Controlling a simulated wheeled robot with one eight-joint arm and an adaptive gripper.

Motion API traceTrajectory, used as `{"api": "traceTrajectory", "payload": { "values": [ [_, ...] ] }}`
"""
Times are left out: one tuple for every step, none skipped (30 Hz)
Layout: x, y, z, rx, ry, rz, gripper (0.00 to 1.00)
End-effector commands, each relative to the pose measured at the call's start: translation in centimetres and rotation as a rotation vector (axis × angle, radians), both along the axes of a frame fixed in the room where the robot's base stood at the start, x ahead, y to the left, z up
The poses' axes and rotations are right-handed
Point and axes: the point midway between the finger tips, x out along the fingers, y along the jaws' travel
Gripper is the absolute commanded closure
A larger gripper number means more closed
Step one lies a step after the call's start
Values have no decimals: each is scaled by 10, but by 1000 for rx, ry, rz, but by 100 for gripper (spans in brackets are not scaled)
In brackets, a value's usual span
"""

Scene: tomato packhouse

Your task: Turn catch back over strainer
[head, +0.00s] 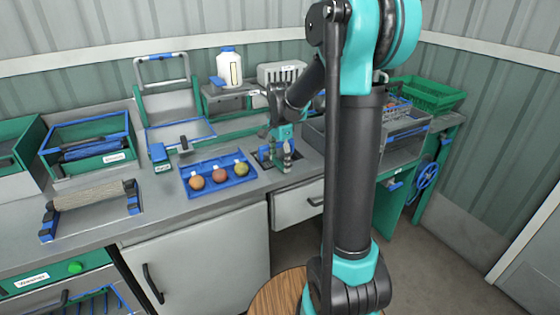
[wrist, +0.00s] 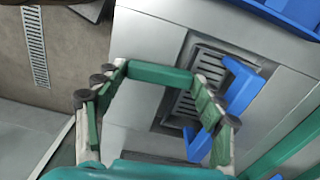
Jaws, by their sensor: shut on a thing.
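The strainer is a dark slotted grate (wrist: 192,88) set in the grey worktop. In the head view its dark recess (head: 263,158) is partly hidden by my gripper (head: 283,165). In the wrist view my gripper (wrist: 160,78) is shut across a green bar (wrist: 158,74), which appears to be the catch. The bar spans from one fingertip to the other and overlaps one side of the grate. A blue angled bracket (wrist: 240,92) lies along the grate's other side, beyond my right finger. The catch's pivot cannot be made out.
A blue tray (head: 228,188) with three tomatoes sits left of my gripper. Left of it are a roller stand (head: 92,200) and a green crate (head: 85,140). A white jug (head: 230,68) stands behind. Grey bins (head: 390,135) stand to the right.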

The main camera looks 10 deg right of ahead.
Motion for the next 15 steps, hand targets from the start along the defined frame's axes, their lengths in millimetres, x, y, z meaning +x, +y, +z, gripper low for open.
{"api": "traceTrajectory", "payload": {
  "values": [
    [0,0,0,0,0,-20,60],
    [0,0,0,0,0,-31,60],
    [0,0,0,0,0,-45,60],
    [0,0,0,0,0,-53,60],
    [0,0,0,0,0,-62,60],
    [0,0,0,0,0,-71,60],
    [0,0,0,0,0,-76,60],
    [0,0,0,0,0,-81,60],
    [0,0,0,0,0,-86,60],
    [0,0,0,0,0,-89,60],
    [0,0,0,0,0,-92,60],
    [0,0,0,0,0,-95,60],
    [0,0,0,0,0,-96,60],
    [0,0,0,0,0,-97,60],
    [0,0,0,0,0,-97,60]
  ]
}}
